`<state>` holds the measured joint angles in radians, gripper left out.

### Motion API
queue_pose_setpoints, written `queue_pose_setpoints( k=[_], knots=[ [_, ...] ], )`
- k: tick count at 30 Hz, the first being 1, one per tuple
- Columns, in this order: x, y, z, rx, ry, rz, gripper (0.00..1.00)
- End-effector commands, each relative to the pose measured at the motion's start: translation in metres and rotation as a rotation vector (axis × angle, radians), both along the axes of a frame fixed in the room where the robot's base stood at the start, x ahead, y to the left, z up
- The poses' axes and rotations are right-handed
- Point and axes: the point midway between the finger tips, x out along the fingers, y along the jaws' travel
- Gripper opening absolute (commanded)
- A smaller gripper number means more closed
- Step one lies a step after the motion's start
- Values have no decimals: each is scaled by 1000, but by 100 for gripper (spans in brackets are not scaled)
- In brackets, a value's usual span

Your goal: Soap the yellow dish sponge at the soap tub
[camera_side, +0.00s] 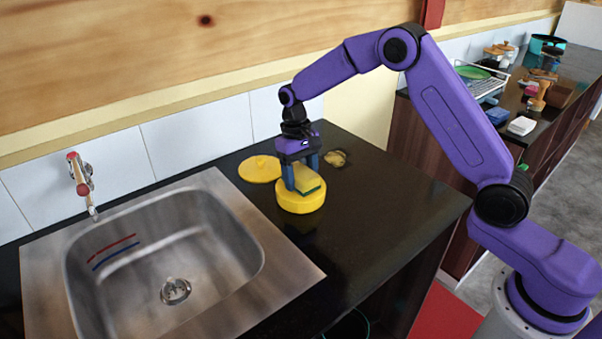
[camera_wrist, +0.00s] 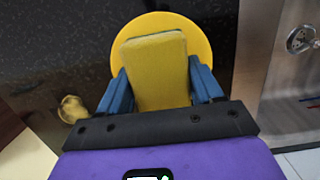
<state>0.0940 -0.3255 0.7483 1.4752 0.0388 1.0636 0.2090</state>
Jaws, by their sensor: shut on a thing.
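The yellow dish sponge (camera_side: 307,179), with a green layer on its lower side, is held between the blue fingers of my gripper (camera_side: 305,178). My gripper is shut on it and points down. The sponge is at the top of the round yellow soap tub (camera_side: 301,204); its lower edge seems to meet the tub, but contact is hard to tell. In the wrist view the sponge (camera_wrist: 154,70) lies between both fingers (camera_wrist: 160,88), with the tub's yellow rim (camera_wrist: 203,44) showing around its far end. The tub's inside is hidden.
A yellow lid (camera_side: 260,169) lies flat on the dark counter behind the tub. A small crumpled tan thing (camera_side: 337,159) lies to its right. A steel sink (camera_side: 170,262) with a tap (camera_side: 80,180) is at left. The counter right of the tub (camera_side: 390,205) is clear.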

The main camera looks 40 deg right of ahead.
Motion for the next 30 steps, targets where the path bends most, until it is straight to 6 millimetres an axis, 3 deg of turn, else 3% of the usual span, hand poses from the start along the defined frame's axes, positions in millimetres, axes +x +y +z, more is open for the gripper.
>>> queue_pose_setpoints(
  k=[30],
  knots=[
    [0,0,-8,0,1,0,41]
  ],
)
